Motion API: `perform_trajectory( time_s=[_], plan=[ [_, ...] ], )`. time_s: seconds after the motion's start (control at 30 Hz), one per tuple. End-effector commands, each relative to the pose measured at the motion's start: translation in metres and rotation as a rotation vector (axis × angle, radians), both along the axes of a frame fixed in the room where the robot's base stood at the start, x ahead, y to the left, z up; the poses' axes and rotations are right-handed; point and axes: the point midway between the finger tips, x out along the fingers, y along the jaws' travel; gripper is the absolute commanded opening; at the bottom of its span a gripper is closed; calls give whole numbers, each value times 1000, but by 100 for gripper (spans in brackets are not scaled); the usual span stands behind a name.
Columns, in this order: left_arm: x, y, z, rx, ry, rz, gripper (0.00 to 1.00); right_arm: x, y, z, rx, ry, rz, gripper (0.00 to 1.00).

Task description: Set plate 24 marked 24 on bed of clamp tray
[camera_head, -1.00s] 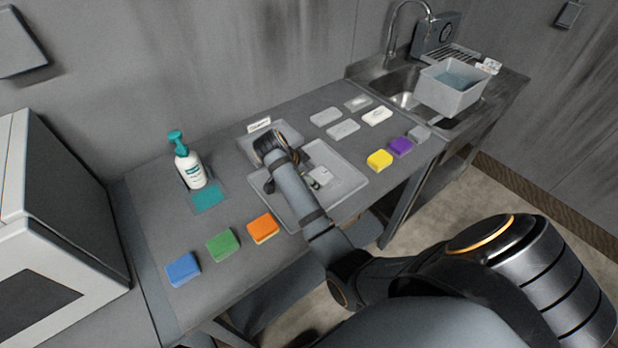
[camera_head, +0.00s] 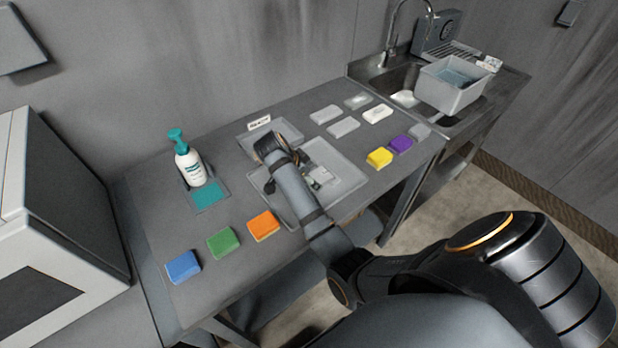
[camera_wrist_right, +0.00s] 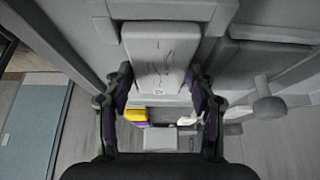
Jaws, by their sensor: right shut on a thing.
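My right gripper (camera_wrist_right: 160,95) is shut on a light grey plate (camera_wrist_right: 160,52), one finger on each side of it. The plate has dark scrawled lines and a small printed mark near its lower end that looks like 24. In the head view my right arm reaches over the shallow grey clamp tray (camera_head: 352,176) on the bench, and it hides the plate and most of the gripper. A small pale clamp block (camera_head: 321,174) shows in the tray beside the arm. I cannot tell whether the plate touches the tray. My left gripper is not in view.
Blue (camera_head: 183,267), green (camera_head: 222,242) and orange (camera_head: 263,225) blocks line the front edge. A pump bottle (camera_head: 190,165) stands left. Yellow (camera_head: 379,157) and purple (camera_head: 401,145) blocks and several pale pieces lie right. A water bin (camera_head: 455,92) sits at the sink.

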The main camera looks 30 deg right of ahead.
Motion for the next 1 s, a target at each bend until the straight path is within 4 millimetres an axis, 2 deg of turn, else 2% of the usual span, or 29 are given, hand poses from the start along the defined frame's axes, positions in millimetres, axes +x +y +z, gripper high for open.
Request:
perform_trajectory(
  time_s=[0.03, 0.2, 0.6, 1.0],
  plan=[
    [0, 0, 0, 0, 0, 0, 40, 0, 0, 1, -1, -1, 0, 59],
    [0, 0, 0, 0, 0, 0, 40, 0, 0, 0, -1, -1, 0, 82],
    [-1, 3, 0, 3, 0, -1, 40, 0, 2, 2, 1, -1, 0, 83],
    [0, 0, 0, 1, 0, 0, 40, -2, 34, 59, 2, -3, 1, 83]
  ],
)
